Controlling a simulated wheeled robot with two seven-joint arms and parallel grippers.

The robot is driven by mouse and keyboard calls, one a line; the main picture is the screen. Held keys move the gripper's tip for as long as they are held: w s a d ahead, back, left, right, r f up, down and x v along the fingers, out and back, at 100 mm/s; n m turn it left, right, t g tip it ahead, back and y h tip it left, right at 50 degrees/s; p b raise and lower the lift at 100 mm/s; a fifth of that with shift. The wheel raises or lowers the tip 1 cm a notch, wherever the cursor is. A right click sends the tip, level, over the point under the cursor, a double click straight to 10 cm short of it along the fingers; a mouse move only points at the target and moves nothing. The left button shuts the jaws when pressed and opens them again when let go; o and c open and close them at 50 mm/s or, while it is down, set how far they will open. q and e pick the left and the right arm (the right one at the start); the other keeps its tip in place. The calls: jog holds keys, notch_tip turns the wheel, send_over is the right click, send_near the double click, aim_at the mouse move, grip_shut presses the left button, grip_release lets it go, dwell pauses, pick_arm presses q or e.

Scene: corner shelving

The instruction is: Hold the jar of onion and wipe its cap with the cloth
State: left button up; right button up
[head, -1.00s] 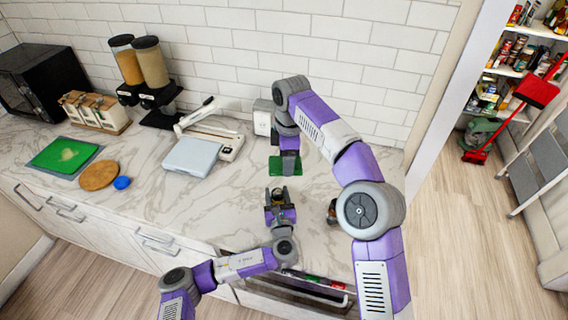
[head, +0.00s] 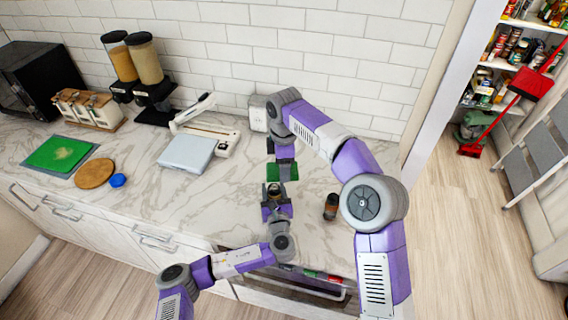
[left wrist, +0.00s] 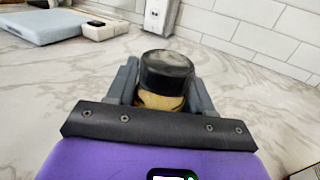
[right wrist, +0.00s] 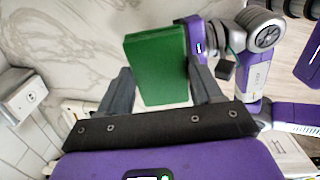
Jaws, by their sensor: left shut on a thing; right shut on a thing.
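The jar (left wrist: 160,100) has a black cap (left wrist: 167,70) and yellowish contents, and stands upright between the fingers of my left gripper (left wrist: 160,90). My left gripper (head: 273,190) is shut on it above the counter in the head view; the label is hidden. My right gripper (right wrist: 160,85) is shut on a green cloth (right wrist: 157,65), which looks like a flat, stiff block. In the head view the cloth (head: 285,171) is just behind the jar and the left gripper, close to them. I cannot tell whether the cloth touches the cap.
A second dark-capped jar (head: 331,206) stands on the counter (head: 225,207) right of my left gripper. A white scale (head: 187,153), a blue lid (head: 117,180), a round wooden board (head: 95,173) and a green cutting board (head: 60,153) lie left. An open drawer (head: 300,285) is at the front.

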jog(key=m, duration=0.4)
jog(key=shift+r, duration=0.25)
jog(key=m, duration=0.5)
jog(key=shift+r, duration=0.25)
send_over(279, 188)
jog(key=d, duration=0.2)
notch_tip(279, 188, down, 7)
jog(key=shift+a+r, duration=0.2)
jog(key=shift+a+f, duration=0.4)
jog(key=shift+f, duration=0.2)
jog(key=shift+c, duration=0.4)
jog(key=shift+a+f, duration=0.2)
jog(key=shift+a, duration=0.15)
jog(key=shift+w+a, duration=0.25)
jog(key=shift+a, duration=0.7)
jog(key=shift+w+a, duration=0.2)
jog(key=shift+a, duration=0.75)
jog(key=shift+s+d, duration=0.55)
jog(key=shift+d, duration=2.15)
jog(key=shift+a+r, duration=0.1)
jog(key=shift+r, duration=4.05)
